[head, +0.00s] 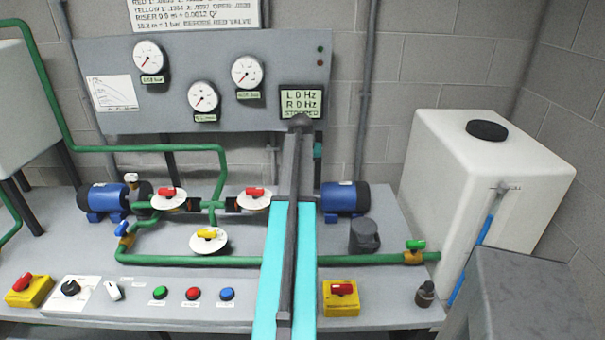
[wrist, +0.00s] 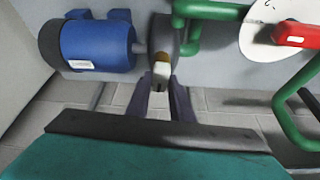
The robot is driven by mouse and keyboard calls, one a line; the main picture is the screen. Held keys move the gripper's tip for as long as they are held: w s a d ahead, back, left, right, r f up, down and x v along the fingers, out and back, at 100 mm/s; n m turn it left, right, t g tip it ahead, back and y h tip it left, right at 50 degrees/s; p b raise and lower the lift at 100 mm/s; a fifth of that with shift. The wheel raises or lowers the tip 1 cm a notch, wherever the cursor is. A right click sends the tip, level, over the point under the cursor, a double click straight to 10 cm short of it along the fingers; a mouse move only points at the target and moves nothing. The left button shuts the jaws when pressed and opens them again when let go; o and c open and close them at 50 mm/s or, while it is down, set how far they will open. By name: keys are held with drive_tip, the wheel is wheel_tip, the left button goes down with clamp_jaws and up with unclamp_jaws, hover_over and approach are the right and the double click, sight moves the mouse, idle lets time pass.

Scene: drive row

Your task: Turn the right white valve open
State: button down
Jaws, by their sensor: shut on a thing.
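The right white valve's handle (wrist: 160,74) shows in the wrist view, with a brass-coloured part just above it. It stands beside the blue pump motor (wrist: 100,44). My gripper (wrist: 162,88) has its two dark fingers on either side of the handle and is shut on it. The handle's exact angle is hard to tell. In the head view my arm hides this valve and my gripper. A similar white valve (head: 132,178) stands at the left pump. The right pump's blue motor (head: 345,197) shows just right of my arm.
White discs with red handles (head: 253,198) and a yellow handle (head: 207,235) lie left of my arm; a red-handled one (wrist: 300,36) is close in the wrist view. Green pipes (head: 180,258) cross the bench. A white tank (head: 455,165) stands right.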

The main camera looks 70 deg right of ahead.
drive_tip(key=shift+s+a+f+n, duration=0.1)
drive_tip(key=shift+s+f+n, duration=0.1)
drive_tip(key=shift+s+n, duration=0.3)
drive_tip(key=shift+w, duration=0.15)
drive_tip(key=c, duration=1.6)
unclamp_jaws()
drive_tip(key=shift+r, duration=0.1)
drive_tip(key=shift+o, duration=0.2)
drive_tip(key=shift+w, duration=0.1)
drive_tip(key=shift+r, duration=0.2)
drive_tip(key=b+v, duration=0.2)
drive_tip(key=v, duration=1.1)
drive_tip(key=shift+s+r, duration=0.2)
drive_tip(key=shift+s, duration=0.15)
drive_tip(key=shift+r, duration=0.1)
